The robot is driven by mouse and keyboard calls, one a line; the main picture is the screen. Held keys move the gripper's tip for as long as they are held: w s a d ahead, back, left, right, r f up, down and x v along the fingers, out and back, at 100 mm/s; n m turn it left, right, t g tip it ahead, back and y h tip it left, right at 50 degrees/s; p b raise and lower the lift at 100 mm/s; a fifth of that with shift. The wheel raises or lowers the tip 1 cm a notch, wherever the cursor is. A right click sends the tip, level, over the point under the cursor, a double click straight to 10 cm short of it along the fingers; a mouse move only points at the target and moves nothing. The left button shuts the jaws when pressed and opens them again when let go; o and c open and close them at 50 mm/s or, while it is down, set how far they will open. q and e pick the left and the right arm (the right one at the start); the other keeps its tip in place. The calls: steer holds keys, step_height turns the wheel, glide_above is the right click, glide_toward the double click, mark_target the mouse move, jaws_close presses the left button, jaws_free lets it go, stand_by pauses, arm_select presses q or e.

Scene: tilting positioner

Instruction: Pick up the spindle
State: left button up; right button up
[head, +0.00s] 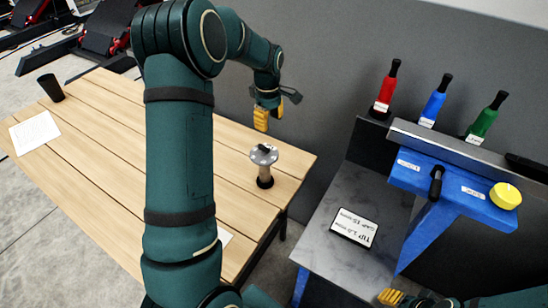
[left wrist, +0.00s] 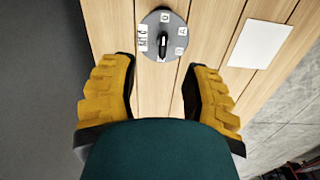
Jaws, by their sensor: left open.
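The spindle (head: 264,168) stands upright near the right end of the wooden table. My left gripper (head: 268,115) is open and empty, above and apart from the spindle. Its yellow fingers (left wrist: 160,66) are spread in the wrist view. My right gripper (head: 391,297) shows only partly at the bottom edge; its opening cannot be made out.
The wooden table (head: 110,140) also holds a black cup (head: 51,88) and a white sheet (head: 34,132). Right of it, a grey bench bears a small sign (head: 354,228) and a blue fixture (head: 450,188) with a yellow knob (head: 505,196). Red, blue and green bottles stand behind.

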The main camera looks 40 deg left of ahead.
mark_target(264, 146)
arm_select(q)
steer(key=shift+n, duration=0.4)
steer(key=f, duration=0.2)
steer(key=a+f, duration=0.1)
steer(key=f, duration=0.3)
steer(key=shift+a+f, duration=0.25)
steer(key=shift+f, duration=0.1)
steer(key=shift+s+f, duration=0.15)
steer(key=shift+f, duration=0.35)
steer(key=f, duration=0.4)
steer(key=shift+s+a+f, duration=0.2)
jaws_close()
steer(key=shift+r, duration=0.1)
